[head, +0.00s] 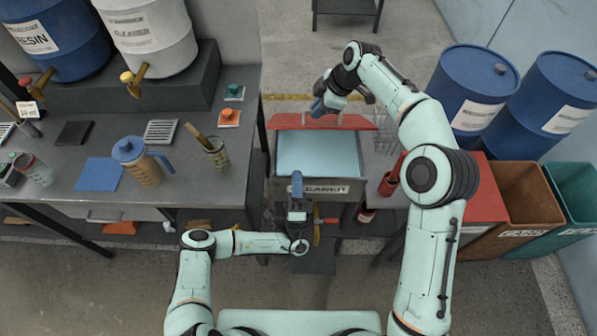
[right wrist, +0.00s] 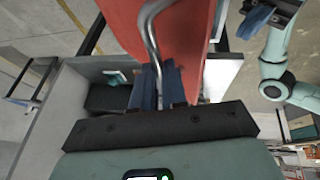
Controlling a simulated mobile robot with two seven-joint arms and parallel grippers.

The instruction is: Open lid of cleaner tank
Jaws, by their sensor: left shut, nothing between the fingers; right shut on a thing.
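The cleaner tank (head: 310,188) stands at the centre of the head view, with pale blue liquid (head: 318,152) visible inside. Its red lid (head: 295,122) is raised at the tank's far edge and looks like a narrow strip. My right gripper (head: 318,107) is shut on the lid's metal handle. In the right wrist view, the blue fingers (right wrist: 160,82) close around the bent handle (right wrist: 151,38) beside the red lid (right wrist: 183,45). My left gripper (head: 297,182) is shut and empty at the tank's near side, partly covering its front label. It also shows in the right wrist view (right wrist: 258,17).
A workbench (head: 70,140) on the left holds a jug (head: 140,160), a brush cup (head: 215,152) and drums. A wire basket (head: 383,132) and a red bottle (head: 392,180) are right of the tank. Blue barrels (head: 470,92) and bins (head: 525,200) stand farther right.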

